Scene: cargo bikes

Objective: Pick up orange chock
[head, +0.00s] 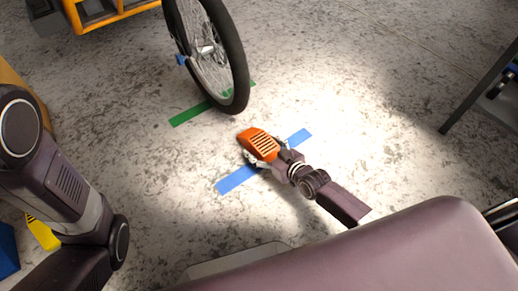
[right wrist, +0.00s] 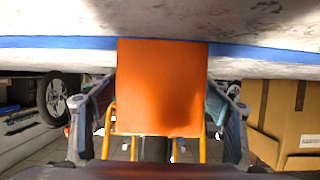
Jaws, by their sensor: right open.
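The orange chock (head: 259,143) lies on the floor by a strip of blue tape (head: 237,179), near the middle of the head view. It has a slotted face. My right gripper (head: 267,154) reaches it from the lower right, with its fingers open around the chock's near end. In the right wrist view the chock (right wrist: 162,85) fills the space between the two fingers, with narrow gaps visible at the sides. Contact cannot be made out. My left arm shows at the left of the head view, but its gripper is out of frame.
A bike wheel (head: 240,85) stands just beyond the chock, beside green tape (head: 190,114). An orange bike frame (head: 115,15) is at the top left. A yellow object (head: 42,232) lies at the lower left. A dark leg (head: 480,88) stands at right. Floor right of the chock is clear.

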